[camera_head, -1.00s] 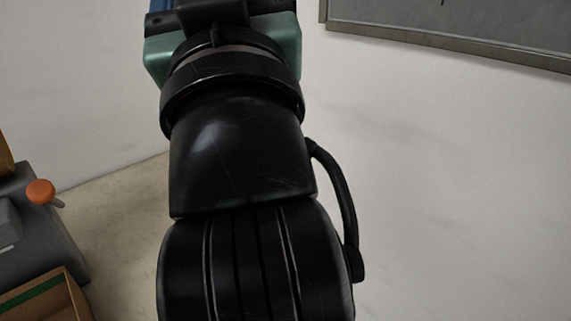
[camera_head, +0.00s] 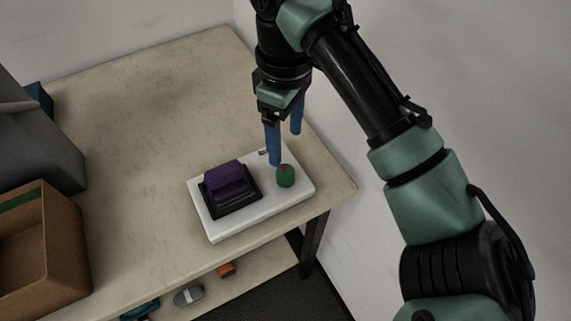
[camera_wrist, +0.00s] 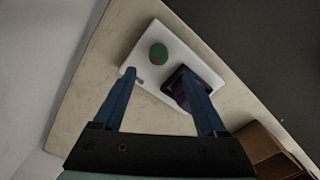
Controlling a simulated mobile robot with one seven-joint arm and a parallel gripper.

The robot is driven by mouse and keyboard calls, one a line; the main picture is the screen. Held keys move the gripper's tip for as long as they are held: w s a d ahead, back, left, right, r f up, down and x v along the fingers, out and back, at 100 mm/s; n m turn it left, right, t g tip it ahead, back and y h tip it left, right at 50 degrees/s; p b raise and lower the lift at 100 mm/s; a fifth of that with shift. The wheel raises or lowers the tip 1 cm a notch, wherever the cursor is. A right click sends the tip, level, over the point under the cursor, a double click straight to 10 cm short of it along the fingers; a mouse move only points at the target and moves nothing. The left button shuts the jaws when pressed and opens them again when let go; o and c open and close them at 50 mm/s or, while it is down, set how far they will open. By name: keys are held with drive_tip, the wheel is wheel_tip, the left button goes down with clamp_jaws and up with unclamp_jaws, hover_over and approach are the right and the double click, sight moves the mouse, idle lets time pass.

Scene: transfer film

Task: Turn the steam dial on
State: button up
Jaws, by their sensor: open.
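A white panel (camera_head: 222,225) lies near the right corner of the table. A purple rocker-like part (camera_head: 228,182) in a black frame sits on the panel left of the dial. My gripper (camera_head: 285,138), with two blue fingers, points down above the panel's far edge. It is open and empty, close to the dial. In the wrist view the dial appears beyond and between the fingertips (camera_wrist: 157,72).
The panel sits on a beige table (camera_head: 140,130) with clear surface behind and left. A cardboard box (camera_head: 45,250) and a grey machine (camera_head: 35,140) stand at the left. A white wall (camera_head: 400,60) is close on the right. Small items lie on a lower shelf (camera_head: 255,255).

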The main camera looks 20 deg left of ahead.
sight(285, 171)
wheel_tip(285, 171, down, 9)
drive_tip(key=shift+w+a+f, duration=0.1)
idle(0.3)
clamp_jaws()
